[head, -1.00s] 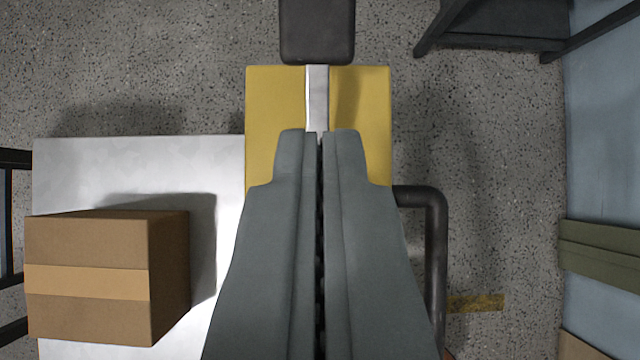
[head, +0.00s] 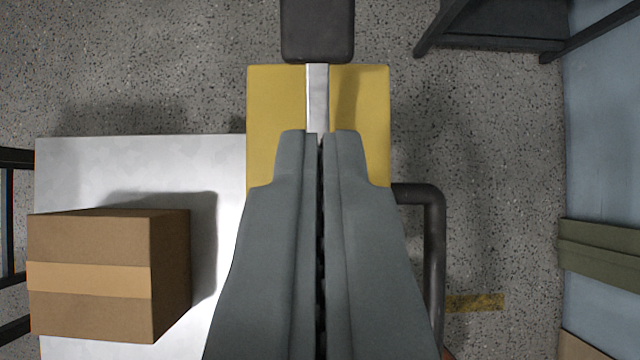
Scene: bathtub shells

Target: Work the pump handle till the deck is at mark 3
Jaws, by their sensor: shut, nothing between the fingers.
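My gripper (head: 321,138) is shut and empty, seen from behind with its two grey fingers together. It is over the yellow pump body (head: 268,120). A pale metal lever (head: 317,92) runs from near the fingertips up the picture to a dark grey pad or grip (head: 318,30). I cannot tell whether the fingertips touch the lever. The light grey deck (head: 130,160) lies left of the yellow body. No numbered mark shows, so the deck's level cannot be read.
A taped cardboard box (head: 100,275) sits on the deck. A dark bent pipe (head: 435,240) runs right of the yellow body. A dark stand (head: 500,30) is at top right, a blue surface (head: 605,130) along the right edge. Speckled floor between is mostly clear.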

